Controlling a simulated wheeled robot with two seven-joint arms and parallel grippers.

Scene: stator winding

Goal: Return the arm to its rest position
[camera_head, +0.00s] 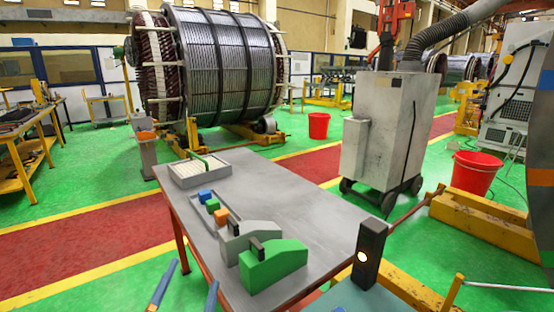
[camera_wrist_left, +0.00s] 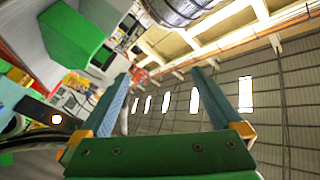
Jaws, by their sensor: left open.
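My left gripper (camera_head: 193,273) shows at the bottom of the head view, with two blue fingers apart and nothing between them. It is left of the grey table's near end, over the green floor. In the left wrist view the left gripper (camera_wrist_left: 160,75) has its fingers spread wide and empty, toward the ceiling and windows. The arm behind it is mostly out of the picture. My right gripper is not in view.
The grey table (camera_head: 300,205) bears a pale tray (camera_head: 200,172), small blue, green and orange blocks, a grey block (camera_head: 250,236) and a green block (camera_head: 273,266). A dark post (camera_head: 370,255) with a round light stands at its near right corner.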

